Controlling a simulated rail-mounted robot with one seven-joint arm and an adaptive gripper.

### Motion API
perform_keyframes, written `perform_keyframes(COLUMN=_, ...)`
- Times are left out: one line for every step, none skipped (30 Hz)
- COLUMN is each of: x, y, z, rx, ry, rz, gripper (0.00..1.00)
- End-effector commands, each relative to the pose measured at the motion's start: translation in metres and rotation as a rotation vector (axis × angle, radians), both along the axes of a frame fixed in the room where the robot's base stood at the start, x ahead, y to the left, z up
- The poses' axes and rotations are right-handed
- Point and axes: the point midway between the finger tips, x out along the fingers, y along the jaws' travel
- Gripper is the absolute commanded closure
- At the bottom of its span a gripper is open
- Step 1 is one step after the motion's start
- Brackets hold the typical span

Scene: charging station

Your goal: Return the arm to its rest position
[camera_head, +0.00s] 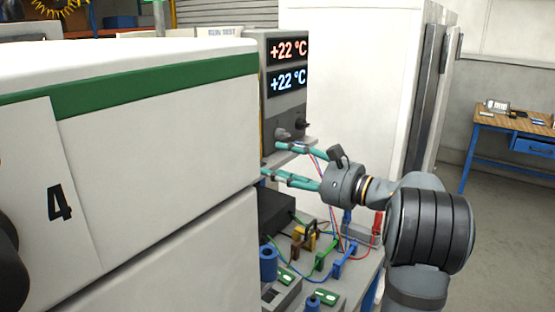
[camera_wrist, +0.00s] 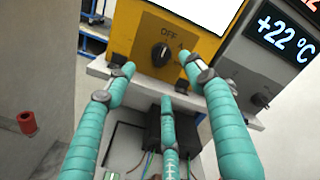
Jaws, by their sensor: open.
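My gripper (camera_head: 272,162) is in the middle of the head view, its teal fingers spread and reaching left toward the instrument shelf. In the wrist view my gripper (camera_wrist: 160,75) shows its teal fingers apart with nothing between them. Beyond them is a yellow panel (camera_wrist: 130,40) with a black rotary knob (camera_wrist: 161,54) marked OFF. The fingertips are near the panel's lower edge; I cannot tell whether any touch it. In the head view the grey display unit (camera_head: 287,105) reads +22 °C twice, and the fingertips partly cover the area below its knobs.
A large white cabinet (camera_head: 130,90) with a green stripe and a number 4 fills the left. Below my gripper a bench holds a black box (camera_head: 285,212), coloured clips (camera_head: 325,255) and cables. A tall white cabinet (camera_head: 350,80) stands behind. A wooden-topped table (camera_head: 515,128) stands far right, with open floor before it.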

Motion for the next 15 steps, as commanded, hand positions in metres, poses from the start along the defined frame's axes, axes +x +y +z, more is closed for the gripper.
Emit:
perform_keyframes(x=0.002, y=0.003, z=0.0, rx=0.0, ry=0.0, rz=0.002, gripper=0.46)
perform_keyframes(x=0.003, y=0.005, z=0.0, rx=0.0, ry=0.0, rz=0.004, gripper=0.46)
perform_keyframes(x=0.005, y=0.009, z=0.0, rx=0.0, ry=0.0, rz=0.004, gripper=0.46)
perform_keyframes(x=0.008, y=0.013, z=0.0, rx=-0.001, ry=-0.001, rz=0.004, gripper=0.46)
perform_keyframes(x=0.011, y=0.016, z=0.0, rx=0.0, ry=-0.001, rz=0.005, gripper=0.46)
perform_keyframes(x=0.015, y=0.022, z=-0.001, rx=-0.001, ry=0.0, rz=0.006, gripper=0.46)
perform_keyframes(x=0.018, y=0.026, z=-0.001, rx=-0.001, ry=0.0, rz=0.006, gripper=0.46)
perform_keyframes(x=0.021, y=0.031, z=0.0, rx=-0.001, ry=0.0, rz=0.006, gripper=0.46)
perform_keyframes(x=0.027, y=0.037, z=-0.001, rx=-0.001, ry=0.001, rz=0.005, gripper=0.46)
perform_keyframes(x=0.031, y=0.042, z=-0.001, rx=-0.001, ry=0.001, rz=0.005, gripper=0.46)
perform_keyframes(x=0.034, y=0.047, z=-0.001, rx=-0.001, ry=0.001, rz=0.005, gripper=0.46)
perform_keyframes(x=0.04, y=0.053, z=-0.001, rx=-0.002, ry=0.0, rz=0.004, gripper=0.46)
perform_keyframes(x=0.043, y=0.058, z=-0.001, rx=-0.002, ry=0.001, rz=0.004, gripper=0.46)
perform_keyframes(x=0.047, y=0.063, z=-0.001, rx=-0.001, ry=0.001, rz=0.003, gripper=0.46)
perform_keyframes(x=0.052, y=0.069, z=-0.001, rx=-0.001, ry=0.001, rz=0.003, gripper=0.46)
